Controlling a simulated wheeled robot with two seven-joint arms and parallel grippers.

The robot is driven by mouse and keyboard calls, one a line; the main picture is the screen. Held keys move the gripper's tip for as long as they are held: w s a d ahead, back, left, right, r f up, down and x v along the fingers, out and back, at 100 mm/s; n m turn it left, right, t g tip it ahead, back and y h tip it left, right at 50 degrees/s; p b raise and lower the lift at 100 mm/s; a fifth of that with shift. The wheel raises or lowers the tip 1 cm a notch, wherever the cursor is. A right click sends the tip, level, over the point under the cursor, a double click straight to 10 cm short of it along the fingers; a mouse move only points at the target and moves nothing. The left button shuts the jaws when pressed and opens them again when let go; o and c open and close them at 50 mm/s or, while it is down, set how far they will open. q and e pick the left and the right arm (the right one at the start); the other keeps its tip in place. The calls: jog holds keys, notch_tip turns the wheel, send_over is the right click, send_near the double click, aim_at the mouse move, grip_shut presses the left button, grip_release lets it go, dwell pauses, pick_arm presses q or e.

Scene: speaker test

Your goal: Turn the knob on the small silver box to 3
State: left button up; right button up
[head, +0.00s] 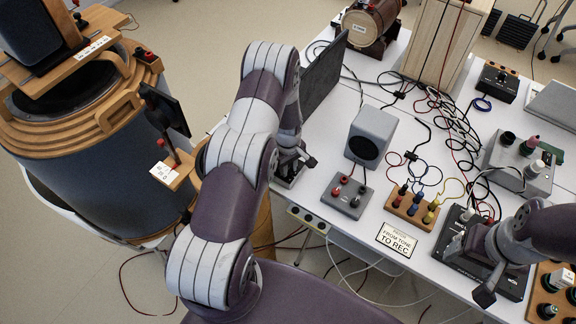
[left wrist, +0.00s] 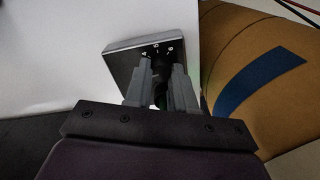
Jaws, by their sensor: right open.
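The small silver box (head: 286,182) is on the left end of the white table, mostly hidden behind my left arm in the head view. In the left wrist view the box (left wrist: 122,61) shows a dark top with white marks that look like 4, 5 and 6. Its black knob (left wrist: 160,68) stands between the fingers of my left gripper (left wrist: 160,88), which look closed against its sides. The knob's pointer cannot be made out. In the head view my left gripper (head: 293,163) is at the box. My right gripper (head: 470,272) is open, over a black panel at the right.
A dark upright panel (head: 316,75) stands behind the box. A grey speaker (head: 371,137), a grey jack box (head: 347,196) and a wooden block with colored plugs (head: 414,205) are to its right. Cables cover the middle table. A big wood-rimmed drum (head: 95,165) stands left.

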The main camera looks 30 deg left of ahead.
pick_arm(q)
grip_shut()
jog(key=shift+f+m+b, duration=0.1)
jog(key=shift+m+b, duration=0.25)
jog(key=shift+m, duration=0.35)
jog(key=o, duration=0.7)
grip_release()
jog(key=shift+o, duration=0.2)
notch_tip(320, 180, up, 13)
jog(key=b, duration=0.2)
